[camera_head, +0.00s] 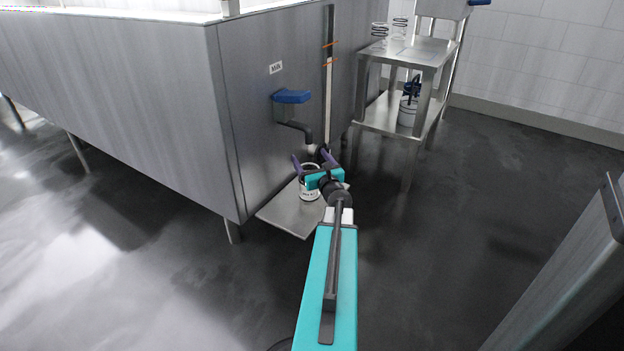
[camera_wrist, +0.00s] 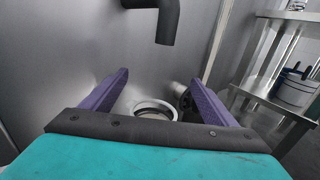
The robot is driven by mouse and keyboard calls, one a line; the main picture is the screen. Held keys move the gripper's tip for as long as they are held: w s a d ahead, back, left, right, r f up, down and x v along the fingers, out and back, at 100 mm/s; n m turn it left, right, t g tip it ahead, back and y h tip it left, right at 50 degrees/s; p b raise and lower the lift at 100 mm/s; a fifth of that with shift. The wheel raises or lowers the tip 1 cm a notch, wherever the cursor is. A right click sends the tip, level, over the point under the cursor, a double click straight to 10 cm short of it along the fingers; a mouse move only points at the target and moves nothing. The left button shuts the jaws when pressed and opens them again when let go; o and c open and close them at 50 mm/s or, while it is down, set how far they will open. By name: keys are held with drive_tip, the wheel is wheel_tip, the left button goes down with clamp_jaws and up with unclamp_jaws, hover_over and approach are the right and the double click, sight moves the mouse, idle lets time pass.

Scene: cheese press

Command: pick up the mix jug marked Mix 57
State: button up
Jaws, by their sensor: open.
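A white jug (camera_head: 308,192) with a dark band and a label too small to read stands on a low metal shelf (camera_head: 285,215) under the tap of the vat. My gripper covers part of it, and I cannot confirm that it is marked Mix 57. In the wrist view, the jug's round pale rim (camera_wrist: 143,106) shows between and beyond the two purple fingers. My gripper (camera_head: 312,160) is open and empty; in the wrist view the fingers (camera_wrist: 160,77) are spread wide with nothing between their tips.
A tap with a blue handle (camera_head: 291,97) and a dark spout (camera_wrist: 168,20) hangs above the jug. The steel vat (camera_head: 240,90) carries a "Milk" label. A metal cart (camera_head: 375,122) at the right holds another white container (camera_head: 407,112) on its lower shelf.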

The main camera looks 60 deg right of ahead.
sight(305, 152)
drive_tip(key=b+x, duration=0.1)
drive_tip(key=x, duration=0.2)
drive_tip(key=shift+f, duration=0.2)
drive_tip(key=shift+b+x, duration=0.45)
drive_tip(key=shift+x, duration=0.4)
drive_tip(key=shift+w+a+r, duration=0.1)
drive_tip(key=shift+r, duration=0.05)
drive_tip(key=c, duration=2)
